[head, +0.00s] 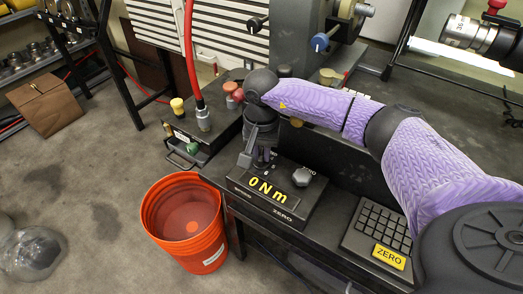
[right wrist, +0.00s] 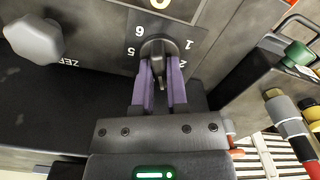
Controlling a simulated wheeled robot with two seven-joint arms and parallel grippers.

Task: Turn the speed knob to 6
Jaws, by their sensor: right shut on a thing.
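The speed knob (right wrist: 158,48) is a dark round dial with a raised bar, on the face of a dark box in the right wrist view. A 5 and a 6 are printed to the left of it. I cannot tell which number it points to. My right gripper (right wrist: 160,78) has its purple fingers on either side of the bar, shut on it. In the head view the right gripper (head: 262,160) is at the back left of the box (head: 290,215), which reads "0 Nm", and hides the knob. My left gripper is not in view.
A grey faceted knob (head: 302,176) sits right of the speed knob on the box. A keypad (head: 378,229) with a yellow ZERO label lies to the right. An orange bucket (head: 185,220) stands on the floor left of the bench. A box with coloured knobs (head: 200,123) stands behind it.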

